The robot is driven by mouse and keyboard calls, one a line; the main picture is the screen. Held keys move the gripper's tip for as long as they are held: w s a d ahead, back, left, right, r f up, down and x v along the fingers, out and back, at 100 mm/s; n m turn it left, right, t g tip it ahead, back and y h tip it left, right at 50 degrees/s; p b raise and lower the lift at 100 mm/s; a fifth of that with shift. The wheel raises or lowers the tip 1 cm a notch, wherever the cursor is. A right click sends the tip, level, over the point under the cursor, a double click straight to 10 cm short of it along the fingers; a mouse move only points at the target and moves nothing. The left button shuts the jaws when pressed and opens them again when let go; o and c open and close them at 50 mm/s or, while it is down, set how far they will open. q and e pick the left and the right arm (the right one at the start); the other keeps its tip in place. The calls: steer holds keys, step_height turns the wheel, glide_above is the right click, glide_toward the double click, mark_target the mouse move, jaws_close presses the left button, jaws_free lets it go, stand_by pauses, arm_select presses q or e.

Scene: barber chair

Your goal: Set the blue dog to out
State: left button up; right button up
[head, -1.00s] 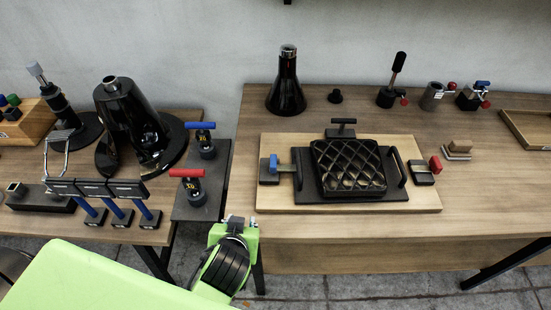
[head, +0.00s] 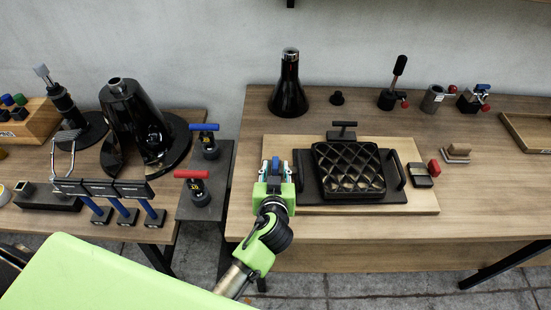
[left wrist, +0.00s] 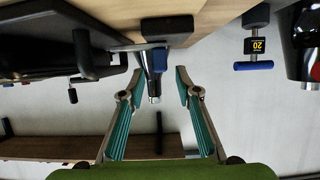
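The blue dog (left wrist: 157,60) sits at the left side of the wooden board (head: 420,205). In the left wrist view it shows as a blue block with a metal bar, between my left gripper's fingers. My left gripper (left wrist: 157,85) is open, with teal pads on both sides and gaps to the dog; contact is not visible. In the head view, the left gripper (head: 276,168) covers most of the dog. A red-knobbed dog (head: 434,168) sits on the board's right side. My right gripper is not in view.
A black tray with a quilted pad (head: 348,170) and side handles stands close right of the gripper. Red (head: 192,174) and blue (head: 204,127) T-handled posts stand on a dark stand to the left. A black flask (head: 289,90) stands behind.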

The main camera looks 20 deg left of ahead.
mark_target(275, 163)
arm_select(q)
steer(key=shift+p+x, duration=0.3)
steer(key=shift+x, duration=1.8)
steer(key=shift+s, duration=0.1)
steer(key=shift+a, duration=0.1)
jaws_close()
